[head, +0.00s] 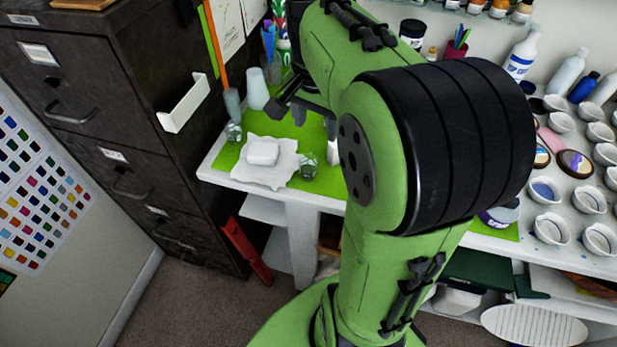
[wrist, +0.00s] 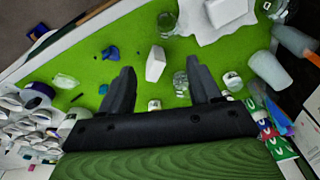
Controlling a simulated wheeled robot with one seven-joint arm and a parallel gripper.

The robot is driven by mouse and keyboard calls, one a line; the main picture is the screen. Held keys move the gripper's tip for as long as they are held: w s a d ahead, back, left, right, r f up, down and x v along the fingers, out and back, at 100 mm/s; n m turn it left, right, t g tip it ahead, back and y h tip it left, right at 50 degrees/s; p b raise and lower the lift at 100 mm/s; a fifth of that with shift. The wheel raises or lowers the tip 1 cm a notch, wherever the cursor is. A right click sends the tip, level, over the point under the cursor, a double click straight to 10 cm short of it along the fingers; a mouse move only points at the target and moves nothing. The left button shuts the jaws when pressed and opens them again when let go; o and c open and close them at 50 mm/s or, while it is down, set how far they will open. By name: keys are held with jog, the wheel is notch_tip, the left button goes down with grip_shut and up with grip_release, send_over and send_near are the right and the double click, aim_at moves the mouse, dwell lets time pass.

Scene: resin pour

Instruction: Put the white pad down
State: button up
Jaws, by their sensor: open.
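A white pad (head: 263,152) with rounded corners lies on a crumpled white cloth (head: 282,174) on the green mat. In the wrist view the pad (wrist: 228,10) and cloth (wrist: 207,34) are at the top, cut by the frame edge. My gripper (wrist: 163,72) is open, its dark fingers pointing down at the mat. It also shows in the head view (head: 289,112), beyond the cloth. A separate white block (wrist: 155,63) appears between the fingertips, apart from both fingers; I cannot tell its height above the mat.
Clear glasses stand beside the cloth (head: 309,166) and near the right finger (wrist: 181,82). Small blue pieces (wrist: 111,52) lie on the mat. Many white cups (head: 551,228) crowd the table's right. A dark cabinet (head: 130,120) borders the left.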

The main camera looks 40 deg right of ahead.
jog(key=s+a+f+n+t+y, duration=0.1)
jog(key=s+a+n+t, duration=0.3)
jog(key=s+a+n, duration=0.9)
jog(key=shift+a+f, duration=0.15)
jog(key=shift+a, duration=0.25)
